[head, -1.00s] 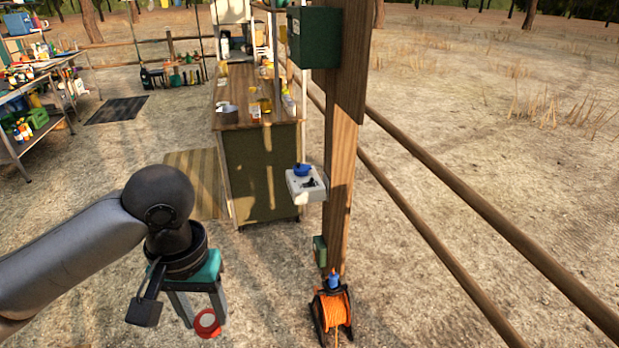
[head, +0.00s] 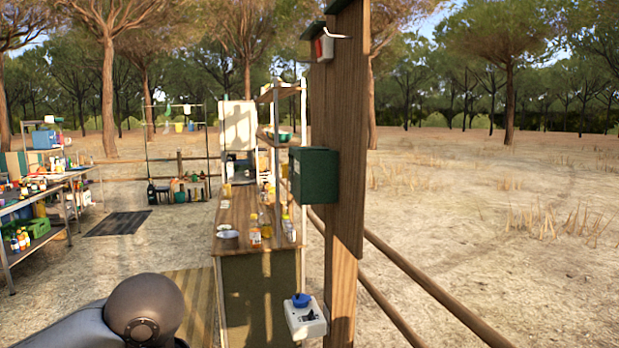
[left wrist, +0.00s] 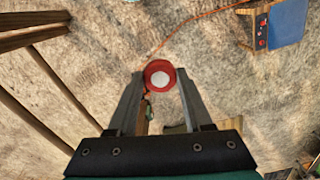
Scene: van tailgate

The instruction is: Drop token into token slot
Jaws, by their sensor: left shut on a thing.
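A round red token with a white centre (left wrist: 159,76) sits between the fingertips of my left gripper (left wrist: 160,78) in the left wrist view. The gripper is shut on it, over open ground. In the head view only my left arm shows at the bottom left; the gripper and token are below the picture. A dark green box (head: 314,175) is fixed to the wooden post (head: 341,240), and a white box with a blue top (head: 305,317) is mounted lower on it. I cannot make out a token slot on either. My right gripper is in neither view.
A workbench with bottles (head: 240,215) stands just left of the post. Wooden rails (head: 430,300) run off to the right. A shelf table (head: 40,215) stands far left. The left wrist view shows an orange cord (left wrist: 205,18) and a blue box (left wrist: 276,22).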

